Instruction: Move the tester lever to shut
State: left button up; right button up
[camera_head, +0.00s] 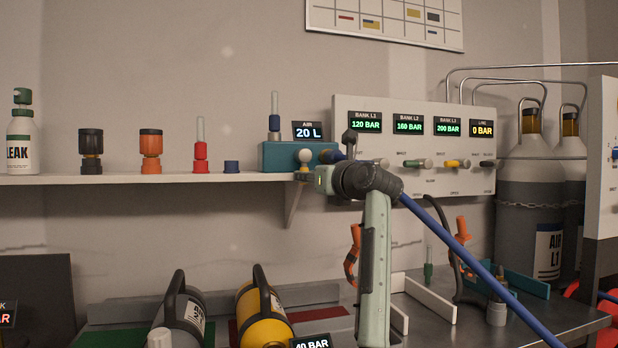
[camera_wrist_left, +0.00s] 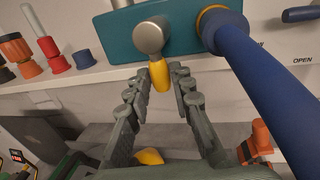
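The tester is a teal box (camera_head: 284,157) on the wall shelf, with a display reading AIR 20 L. Its lever has a round silver hub (camera_wrist_left: 150,36) and a short yellow handle (camera_wrist_left: 160,76) that hangs down. The lever's pale hub also shows in the head view (camera_head: 304,156). My left gripper (camera_wrist_left: 158,82) is open, its two fingers on either side of the yellow handle. A gap shows on the left; on the right the finger is very close, and I cannot tell if it touches. My right gripper is in neither view.
A blue hose (camera_head: 477,264) runs from the tester down to the right, close beside my left gripper. A gauge panel (camera_head: 413,152) is on the right. Coloured fittings and a leak bottle (camera_head: 22,140) stand along the shelf (camera_head: 120,180). Two cylinders lie on the bench below.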

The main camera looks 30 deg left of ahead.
pick_arm(q)
grip_shut()
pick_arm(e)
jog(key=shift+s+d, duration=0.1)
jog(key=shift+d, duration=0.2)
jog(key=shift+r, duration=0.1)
